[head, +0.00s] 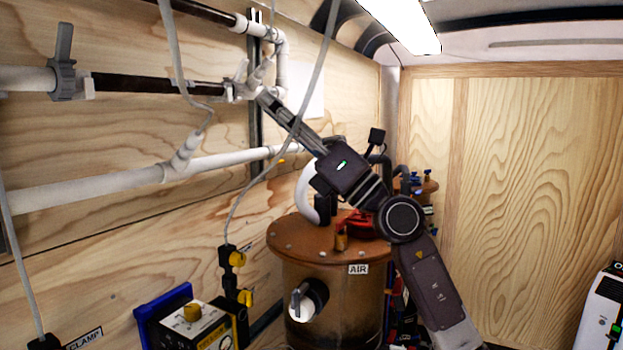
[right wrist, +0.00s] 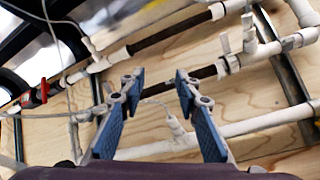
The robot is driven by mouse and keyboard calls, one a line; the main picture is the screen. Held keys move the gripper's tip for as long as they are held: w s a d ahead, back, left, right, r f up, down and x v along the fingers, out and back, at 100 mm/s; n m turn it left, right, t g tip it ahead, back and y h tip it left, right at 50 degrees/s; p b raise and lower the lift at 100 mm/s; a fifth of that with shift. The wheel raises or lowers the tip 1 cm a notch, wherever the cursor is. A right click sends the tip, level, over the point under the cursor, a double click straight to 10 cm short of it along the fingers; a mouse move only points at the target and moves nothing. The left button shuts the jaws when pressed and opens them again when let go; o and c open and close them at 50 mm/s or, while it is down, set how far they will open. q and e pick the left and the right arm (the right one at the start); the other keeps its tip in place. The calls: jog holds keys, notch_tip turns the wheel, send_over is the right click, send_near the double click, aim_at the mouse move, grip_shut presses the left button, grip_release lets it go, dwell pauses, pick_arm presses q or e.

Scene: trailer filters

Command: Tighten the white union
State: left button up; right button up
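White pipes and fittings run along the wooden wall. A white fitting (head: 232,91) joins the right end of the lower dark pipe section (head: 150,84); it also shows in the right wrist view (right wrist: 229,64). I cannot tell for certain which fitting is the white union. My right gripper (head: 262,92) reaches up to the pipes near this fitting in the head view; its tips are small and hard to make out. In the right wrist view its two blue fingers (right wrist: 160,80) stand apart with nothing between them, in front of the dark pipe. My left gripper is not in view.
A grey handle (head: 64,62) sits on the pipe at left. A thin grey hose (head: 280,150) hangs before the wall. A brown tank (head: 330,290) marked AIR stands below my arm. A yellow-black device (head: 196,325) is at lower left. A lower white pipe (head: 90,190) crosses the wall.

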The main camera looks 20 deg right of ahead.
jog(key=d+f+m+t+h, duration=0.4)
jog(key=f+m+t+h, duration=0.4)
jog(key=m, duration=0.9)
notch_tip(320, 180, down, 3)
jog(key=h, duration=0.3)
jog(key=shift+w+d+f+m+h, duration=0.2)
jog(key=shift+d+m+h, duration=0.1)
jog(key=shift+d+m, duration=0.1)
